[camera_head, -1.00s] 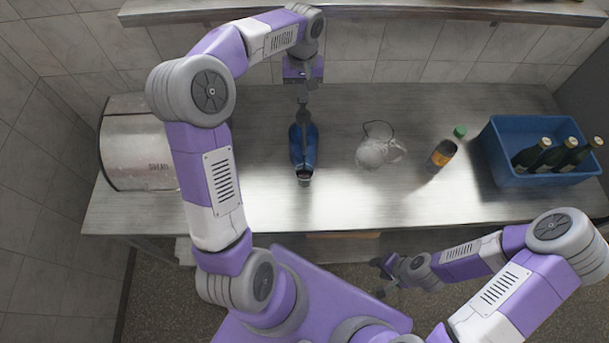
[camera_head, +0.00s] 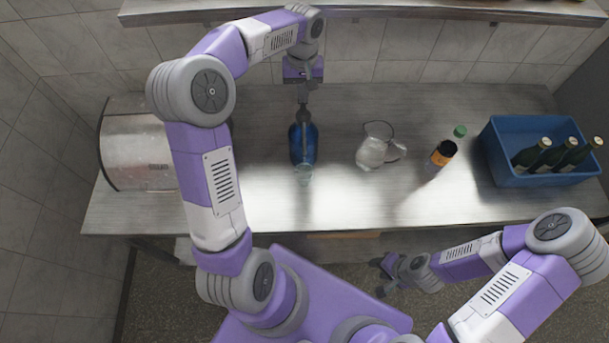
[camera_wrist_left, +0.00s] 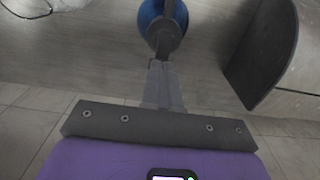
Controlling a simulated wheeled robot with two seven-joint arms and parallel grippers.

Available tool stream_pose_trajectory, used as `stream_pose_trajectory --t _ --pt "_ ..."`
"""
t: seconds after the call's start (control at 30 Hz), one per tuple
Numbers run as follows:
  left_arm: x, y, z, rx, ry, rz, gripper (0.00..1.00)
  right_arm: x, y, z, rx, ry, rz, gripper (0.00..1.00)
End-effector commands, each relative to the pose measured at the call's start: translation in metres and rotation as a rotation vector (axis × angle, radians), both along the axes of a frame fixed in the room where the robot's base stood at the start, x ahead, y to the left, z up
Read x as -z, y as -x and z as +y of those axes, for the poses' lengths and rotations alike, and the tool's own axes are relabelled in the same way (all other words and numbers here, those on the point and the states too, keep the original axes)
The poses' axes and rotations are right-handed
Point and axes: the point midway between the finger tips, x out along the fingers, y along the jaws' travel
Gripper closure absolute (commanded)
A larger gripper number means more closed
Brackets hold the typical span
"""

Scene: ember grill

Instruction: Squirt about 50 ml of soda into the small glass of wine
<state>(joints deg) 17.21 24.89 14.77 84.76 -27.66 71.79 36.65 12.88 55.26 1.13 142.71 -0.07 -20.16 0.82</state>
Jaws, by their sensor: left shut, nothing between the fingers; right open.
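A blue soda siphon (camera_head: 304,150) stands upright on the metal counter, left of centre. A small glass (camera_head: 304,177) stands at its near side and looks pale and translucent; I cannot read its liquid level. My left gripper (camera_head: 303,101) is shut and empty, pointing at the siphon's grey head from the wall side. In the left wrist view its closed fingers (camera_wrist_left: 163,75) reach to the head, above the blue body (camera_wrist_left: 150,12); whether they touch is unclear. My right gripper (camera_head: 384,275) is open and empty, in front of the counter's near edge.
A glass jug (camera_head: 372,150) stands right of the siphon. Beyond it are a dark bottle with an orange label (camera_head: 442,154) and a green-topped item (camera_head: 460,131). A blue crate (camera_head: 520,180) holds several green bottles. A metal bread bin (camera_head: 135,150) stands at left.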

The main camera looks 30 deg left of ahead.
Motion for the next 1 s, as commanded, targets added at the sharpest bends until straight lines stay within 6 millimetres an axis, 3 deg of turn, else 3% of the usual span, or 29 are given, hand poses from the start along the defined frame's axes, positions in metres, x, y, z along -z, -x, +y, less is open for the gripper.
stream_pose_trajectory --t 0.17,0.5,1.0 --pt "-0.008 0.0 0.0 0.0 0.0 0.002 1.0 -0.008 0.0 0.0 0.0 0.0 0.0 0.57" --pt "-0.052 0.0 0.0 0.001 -0.001 0.001 1.0 -0.045 0.0 0.0 0.0 0.0 0.0 0.57" --pt "-0.05 0.0 0.0 0.0 0.0 0.0 1.0 -0.043 0.0 0.0 0.0 0.0 0.0 0.57"
